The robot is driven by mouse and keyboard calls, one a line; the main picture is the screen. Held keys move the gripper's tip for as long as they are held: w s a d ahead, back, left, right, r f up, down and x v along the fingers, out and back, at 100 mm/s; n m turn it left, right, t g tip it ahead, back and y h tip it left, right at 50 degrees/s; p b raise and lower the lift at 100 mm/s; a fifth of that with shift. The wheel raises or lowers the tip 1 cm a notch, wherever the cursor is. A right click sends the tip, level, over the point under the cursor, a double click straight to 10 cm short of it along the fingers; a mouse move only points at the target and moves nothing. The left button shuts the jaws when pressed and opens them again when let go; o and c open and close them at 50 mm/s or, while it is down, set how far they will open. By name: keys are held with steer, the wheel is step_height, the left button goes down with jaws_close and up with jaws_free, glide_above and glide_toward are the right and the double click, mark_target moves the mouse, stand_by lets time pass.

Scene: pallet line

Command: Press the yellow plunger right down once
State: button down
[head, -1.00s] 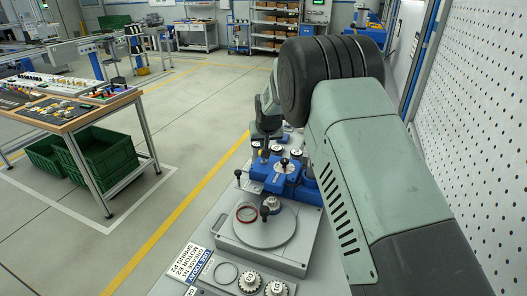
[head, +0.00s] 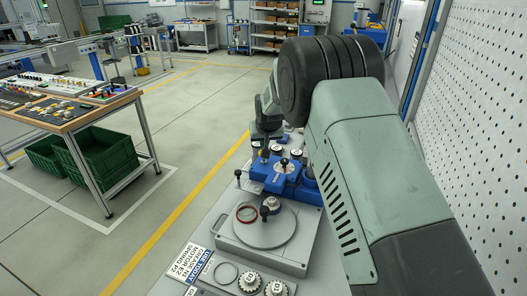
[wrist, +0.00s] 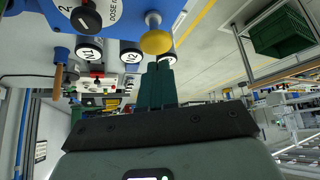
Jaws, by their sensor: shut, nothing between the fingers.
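The yellow plunger (wrist: 156,42) shows in the wrist view as a round yellow knob on a pale stem. The stem comes out of a blue block (wrist: 120,14). My gripper (wrist: 158,64) is shut and empty. Its dark green fingers lie together, and their tips appear just below the yellow knob in the picture. I cannot tell whether they touch it. In the head view the blue block (head: 290,183) sits on the bench beyond the grey plate. There the plunger is too small and crowded to make out clearly.
A black ball knob (wrist: 90,18) and several numbered round caps (wrist: 131,53) stand close to the plunger. A grey plate with a round disc (head: 262,229) and a red ring (head: 246,213) lies nearer. A perforated white panel (head: 490,110) stands at right.

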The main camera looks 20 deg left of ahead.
steer(key=shift+f, duration=0.1)
steer(key=shift+f, duration=1.75)
steer(key=shift+r, duration=3.35)
